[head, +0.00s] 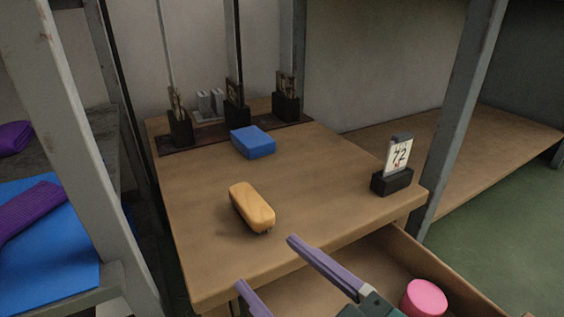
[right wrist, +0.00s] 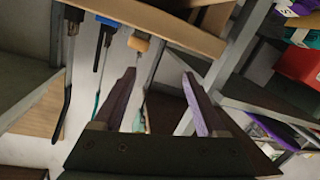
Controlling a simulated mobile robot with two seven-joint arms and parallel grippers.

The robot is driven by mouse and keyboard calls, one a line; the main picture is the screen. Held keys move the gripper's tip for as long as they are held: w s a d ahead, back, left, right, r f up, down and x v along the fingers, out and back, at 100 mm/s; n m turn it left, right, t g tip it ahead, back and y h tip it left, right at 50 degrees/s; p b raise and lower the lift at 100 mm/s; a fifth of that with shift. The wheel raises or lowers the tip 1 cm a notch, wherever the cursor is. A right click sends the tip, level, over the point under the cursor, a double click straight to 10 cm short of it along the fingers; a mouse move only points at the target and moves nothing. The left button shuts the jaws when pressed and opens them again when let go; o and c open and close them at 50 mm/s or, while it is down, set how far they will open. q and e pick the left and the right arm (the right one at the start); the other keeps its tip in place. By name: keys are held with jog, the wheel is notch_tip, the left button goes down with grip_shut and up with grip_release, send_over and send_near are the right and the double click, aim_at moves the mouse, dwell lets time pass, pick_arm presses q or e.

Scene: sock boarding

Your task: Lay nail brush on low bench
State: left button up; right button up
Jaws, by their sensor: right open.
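The nail brush looks to be the orange-tan rounded block (head: 251,207) with dark bristles just showing under its near end. It lies on the wooden tabletop (head: 300,190), near the middle front. A low, wide wooden surface (head: 490,145) stands at the right behind a grey post; I cannot tell which of the two is the low bench. My right gripper (head: 264,261) has two purple fingers, spread and empty, at the table's front edge, nearer me than the brush and apart from it. It also shows open in the right wrist view (right wrist: 158,73). My left gripper is not in view.
A blue block (head: 253,142) and several black holders stand farther back. A number card in a black stand (head: 393,168) is at the right corner. An open drawer (head: 380,260) with a pink cylinder (head: 423,298) juts out in front. Grey posts flank the table.

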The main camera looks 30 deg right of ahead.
jog(key=s+a+n+g+y, duration=0.1)
jog(key=a+g+y, duration=0.2)
jog(key=a+g, duration=0.1)
jog(key=s+d+f+m+g+h, duration=0.2)
jog(key=s+d+m+g+h, duration=0.2)
jog(key=s+d+g, duration=0.4)
jog(key=s+d+h, duration=0.1)
jog(key=s+d, duration=0.1)
jog(key=s, duration=0.2)
jog(key=shift+s+d+g+h, duration=0.25)
jog(key=shift+d+g+h, duration=0.05)
jog(key=shift+d+g, duration=0.1)
jog(key=shift+f, duration=0.1)
